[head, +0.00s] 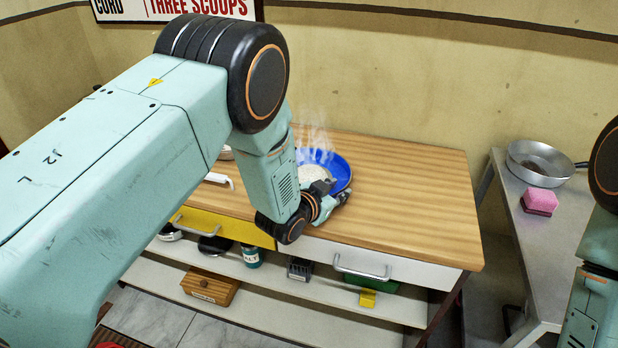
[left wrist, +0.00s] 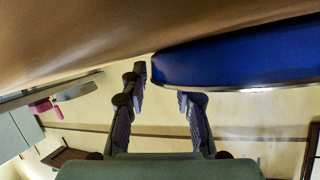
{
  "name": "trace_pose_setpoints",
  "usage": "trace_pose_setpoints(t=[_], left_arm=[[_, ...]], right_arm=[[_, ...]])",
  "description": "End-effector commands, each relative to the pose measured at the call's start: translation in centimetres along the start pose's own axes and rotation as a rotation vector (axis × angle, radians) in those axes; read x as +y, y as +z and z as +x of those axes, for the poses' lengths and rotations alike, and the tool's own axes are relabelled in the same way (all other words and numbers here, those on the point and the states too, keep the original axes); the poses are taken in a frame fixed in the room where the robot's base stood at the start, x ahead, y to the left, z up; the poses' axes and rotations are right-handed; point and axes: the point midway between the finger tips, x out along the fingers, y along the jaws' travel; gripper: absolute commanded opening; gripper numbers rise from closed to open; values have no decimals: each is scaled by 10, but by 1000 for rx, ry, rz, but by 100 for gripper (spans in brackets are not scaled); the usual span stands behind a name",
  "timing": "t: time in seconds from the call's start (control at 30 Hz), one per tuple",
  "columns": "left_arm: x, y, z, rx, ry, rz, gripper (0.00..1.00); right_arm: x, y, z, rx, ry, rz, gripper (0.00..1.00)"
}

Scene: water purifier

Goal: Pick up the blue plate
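The blue plate (head: 336,166) lies on the wooden tabletop and holds a heap of white, steaming food (head: 313,173). My left arm hides its left and front parts. My left gripper (head: 331,192) is at the plate's front right rim, low over the table. In the left wrist view, the plate (left wrist: 235,52) fills the upper right, and its rounded edge reaches in front of the gap between my left fingers (left wrist: 163,92). The fingers stand apart. I cannot tell whether they touch the rim. My right gripper is out of view; only part of that arm shows at the right edge.
The wooden counter (head: 410,200) is clear right of the plate. A white-handled item (head: 218,179) is partly hidden behind my left arm. Drawers and a shelf with a wooden box (head: 210,287) are below. A metal side table (head: 538,235) holds a pan (head: 540,160) and a pink sponge (head: 541,200).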

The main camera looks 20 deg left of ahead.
Motion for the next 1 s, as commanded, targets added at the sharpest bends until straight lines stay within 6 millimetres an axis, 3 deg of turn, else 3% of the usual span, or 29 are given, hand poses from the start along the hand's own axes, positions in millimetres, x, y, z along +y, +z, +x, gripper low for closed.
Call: trace_pose_setpoints(t=[0.1, 0.43, 1.0], left_arm=[[0, 0, 0, 0, 0, 0, 27], [0, 0, 0, 0, 0, 0, 0], [0, -1, 0, 3, 0, 1, 0]], right_arm=[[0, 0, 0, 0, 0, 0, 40], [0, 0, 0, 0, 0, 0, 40], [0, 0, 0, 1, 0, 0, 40]])
